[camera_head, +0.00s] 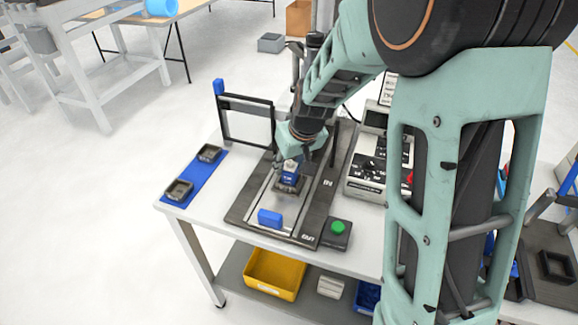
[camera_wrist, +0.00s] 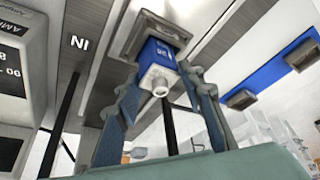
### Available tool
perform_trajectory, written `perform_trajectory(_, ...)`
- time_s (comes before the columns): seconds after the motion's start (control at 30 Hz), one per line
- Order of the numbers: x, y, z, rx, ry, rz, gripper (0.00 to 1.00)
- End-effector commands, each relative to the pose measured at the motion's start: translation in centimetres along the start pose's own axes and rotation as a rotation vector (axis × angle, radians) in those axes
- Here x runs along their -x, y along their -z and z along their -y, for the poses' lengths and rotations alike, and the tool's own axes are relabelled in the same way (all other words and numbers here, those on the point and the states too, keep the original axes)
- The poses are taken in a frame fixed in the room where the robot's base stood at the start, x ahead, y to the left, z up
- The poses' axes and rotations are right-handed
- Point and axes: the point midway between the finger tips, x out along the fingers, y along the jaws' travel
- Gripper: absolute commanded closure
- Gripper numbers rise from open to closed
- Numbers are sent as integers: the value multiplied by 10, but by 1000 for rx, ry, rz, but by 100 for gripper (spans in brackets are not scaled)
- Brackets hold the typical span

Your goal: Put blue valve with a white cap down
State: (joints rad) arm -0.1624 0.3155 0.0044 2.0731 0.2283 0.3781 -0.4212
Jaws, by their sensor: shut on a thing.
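The blue valve (camera_head: 289,173) has a white cap, which faces the camera in the wrist view, where the blue body (camera_wrist: 157,56) also shows. The valve is upright at a grey square holder (camera_wrist: 150,32) on the dark fixture plate. Whether it rests fully on the holder cannot be told. My gripper (camera_head: 292,160) comes down from above, with one finger on each side of the valve; in the wrist view my gripper (camera_wrist: 158,75) is shut on it. In the head view my gripper partly hides the valve's top.
A blue strip (camera_head: 195,178) with two dark square holders lies at the table's left. A black frame (camera_head: 247,119) stands behind the plate. A control box (camera_head: 372,180) and a green button (camera_head: 337,227) are to the right. A blue block (camera_head: 270,218) sits at the plate's front.

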Motion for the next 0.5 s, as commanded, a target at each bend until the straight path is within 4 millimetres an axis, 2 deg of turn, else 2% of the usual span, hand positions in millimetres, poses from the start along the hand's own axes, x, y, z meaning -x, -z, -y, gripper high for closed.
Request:
perform_trajectory(0.33,-4,-1,0,0,0,0,89)
perform_trajectory(0.37,-2,-1,0,0,0,0,61)
perform_trajectory(0.5,-2,-1,0,0,0,0,47)
